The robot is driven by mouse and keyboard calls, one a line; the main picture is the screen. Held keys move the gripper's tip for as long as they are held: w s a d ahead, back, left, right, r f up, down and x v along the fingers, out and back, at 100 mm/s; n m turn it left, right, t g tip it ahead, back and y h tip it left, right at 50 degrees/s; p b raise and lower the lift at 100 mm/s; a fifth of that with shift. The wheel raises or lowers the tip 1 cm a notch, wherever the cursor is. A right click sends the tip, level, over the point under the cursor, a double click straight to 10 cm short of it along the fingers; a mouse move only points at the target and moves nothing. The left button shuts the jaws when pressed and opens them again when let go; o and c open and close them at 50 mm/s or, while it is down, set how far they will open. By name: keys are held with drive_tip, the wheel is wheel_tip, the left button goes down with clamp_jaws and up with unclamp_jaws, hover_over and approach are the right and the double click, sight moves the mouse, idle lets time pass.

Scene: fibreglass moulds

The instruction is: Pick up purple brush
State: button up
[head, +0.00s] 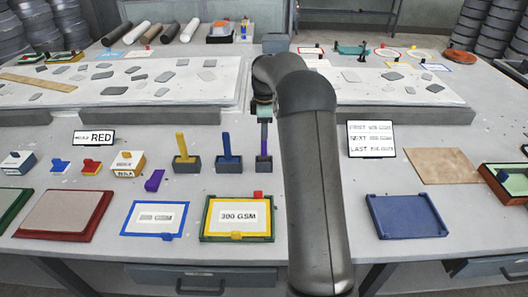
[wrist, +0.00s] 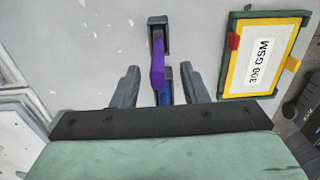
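The purple brush (head: 264,139) stands upright in a dark holder (head: 263,164) on the table, partly beside my arm in the head view. In the wrist view the purple brush (wrist: 158,66) points up towards the camera, between the two fingers of my gripper (wrist: 160,76). The fingers are apart, with visible gaps on both sides of the brush. My gripper (head: 264,106) is above the brush in the head view, where its fingers are hard to make out. I cannot tell exactly how far down the brush they reach.
A blue brush (head: 227,144) and a yellow brush (head: 181,146) stand in holders to the left. A purple block (head: 154,180) lies further left. A green-edged 300 GSM tray (head: 238,235) is in front. A RED sign (head: 94,138) stands at left. Bare tabletop surrounds the holders.

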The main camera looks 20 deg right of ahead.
drive_tip(key=p, duration=0.1)
hover_over(264, 155)
drive_tip(key=shift+w+d+f, duration=0.1)
drive_tip(key=shift+w+f, duration=0.1)
drive_tip(key=shift+f, duration=0.95)
drive_tip(key=shift+w+d+f, duration=0.1)
drive_tip(key=shift+w+f, duration=0.05)
drive_tip(key=shift+f, duration=0.95)
clamp_jaws()
